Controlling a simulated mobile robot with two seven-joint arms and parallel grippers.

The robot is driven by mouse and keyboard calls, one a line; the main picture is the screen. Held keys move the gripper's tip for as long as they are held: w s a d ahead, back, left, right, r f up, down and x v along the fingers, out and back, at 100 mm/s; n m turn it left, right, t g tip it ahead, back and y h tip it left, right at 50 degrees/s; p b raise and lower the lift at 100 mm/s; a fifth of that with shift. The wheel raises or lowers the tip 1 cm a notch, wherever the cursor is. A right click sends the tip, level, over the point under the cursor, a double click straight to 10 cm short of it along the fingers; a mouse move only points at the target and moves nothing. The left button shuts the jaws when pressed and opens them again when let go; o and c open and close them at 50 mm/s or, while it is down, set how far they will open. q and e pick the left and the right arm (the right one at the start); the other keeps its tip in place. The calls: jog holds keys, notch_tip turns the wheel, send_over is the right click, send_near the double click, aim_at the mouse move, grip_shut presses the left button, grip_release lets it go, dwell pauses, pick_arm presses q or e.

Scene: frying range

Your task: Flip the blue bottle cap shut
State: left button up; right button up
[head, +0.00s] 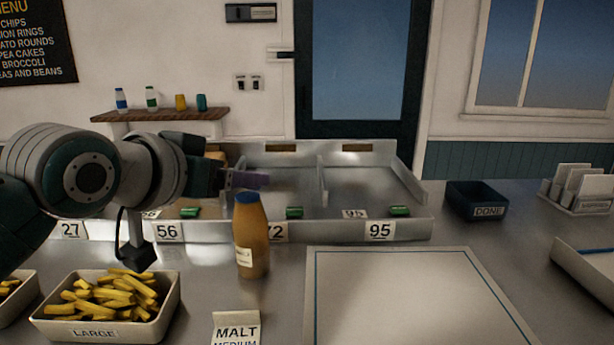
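A brown bottle (252,240) with a pale label stands upright on the metal counter, left of centre. Its blue cap (247,197) sits on top; I cannot tell from here whether its lid is open or shut. My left gripper (258,180), with purplish fingers, reaches in from the left and appears just above and behind the cap in the picture. The fingers are seen side-on and look close together, but their gap is not clear. Contact with the cap cannot be made out. My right gripper is not in view.
A LARGE tray of chips (110,303) stands front left, and a MALT MEDIUM card (236,328) in front of the bottle. A numbered metal rack (345,230) runs behind. A bordered pale board (410,295) lies clear at right. A DONE bin (477,199) stands back right.

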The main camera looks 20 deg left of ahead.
pick_arm(q)
jog(key=shift+x, duration=1.05)
jog(key=shift+c, duration=0.3)
grip_shut()
